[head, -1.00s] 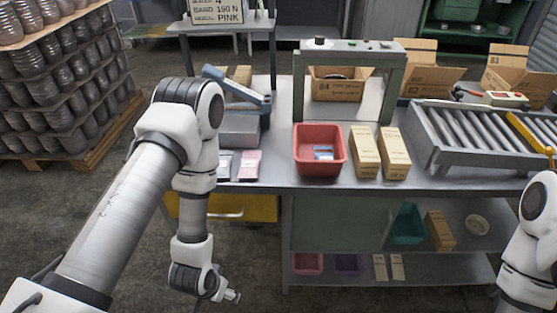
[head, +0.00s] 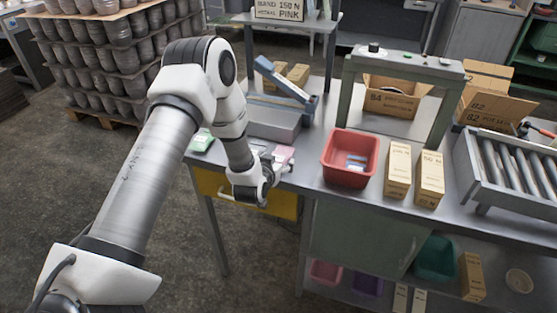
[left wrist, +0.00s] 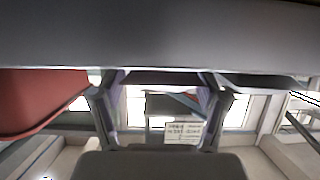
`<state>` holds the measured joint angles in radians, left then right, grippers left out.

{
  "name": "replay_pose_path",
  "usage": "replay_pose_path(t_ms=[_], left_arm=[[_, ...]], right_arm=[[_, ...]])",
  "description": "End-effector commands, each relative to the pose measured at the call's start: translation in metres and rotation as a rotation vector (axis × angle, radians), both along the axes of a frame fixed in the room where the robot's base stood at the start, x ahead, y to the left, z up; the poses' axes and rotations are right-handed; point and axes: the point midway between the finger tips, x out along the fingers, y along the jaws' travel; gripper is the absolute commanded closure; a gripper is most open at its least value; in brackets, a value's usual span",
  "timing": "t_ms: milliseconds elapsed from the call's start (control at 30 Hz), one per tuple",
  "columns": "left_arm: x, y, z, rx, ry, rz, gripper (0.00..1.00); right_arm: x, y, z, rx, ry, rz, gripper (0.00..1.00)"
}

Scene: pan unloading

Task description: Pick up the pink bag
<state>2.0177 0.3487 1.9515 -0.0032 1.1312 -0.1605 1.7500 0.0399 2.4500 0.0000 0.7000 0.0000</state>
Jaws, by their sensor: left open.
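The pink bag (head: 284,153) lies near the front edge of the grey table in the head view, left of the red bin. My left gripper (head: 280,167) is at the table's front edge, just in front of the bag and partly overlapping it in the picture. Whether it touches the bag cannot be told. In the left wrist view the two fingers (left wrist: 162,82) stand apart with nothing visibly held between them. I cannot make out the bag there. My right gripper is out of view.
The red bin (head: 332,166) holds blue packets. Beside it stand two cartons (head: 398,172). A grey device (head: 272,118) is behind the bag, and a green packet (head: 201,142) lies to its left. A yellow drawer (head: 218,188) is under the tabletop. The bin's red wall shows in the left wrist view (left wrist: 40,98).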

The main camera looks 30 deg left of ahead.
Motion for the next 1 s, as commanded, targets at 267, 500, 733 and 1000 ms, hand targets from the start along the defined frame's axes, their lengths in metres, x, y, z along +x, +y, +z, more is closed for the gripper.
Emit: replay_pose_path(t_ms=[267,500,733,1000], left_arm=[[0.0,0.0,0.0,0.0,0.0,0.0,0.76],[-0.001,0.0,0.0,0.0,0.0,0.0,0.76],[0.0,0.0,0.012,-0.001,-0.002,0.001,0.76],[-0.021,0.007,0.034,-0.006,0.003,0.004,0.76]], right_arm=[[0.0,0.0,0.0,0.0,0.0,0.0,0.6],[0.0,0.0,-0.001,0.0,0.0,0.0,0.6],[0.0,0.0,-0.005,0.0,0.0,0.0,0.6],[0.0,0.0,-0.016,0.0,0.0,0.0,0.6]])
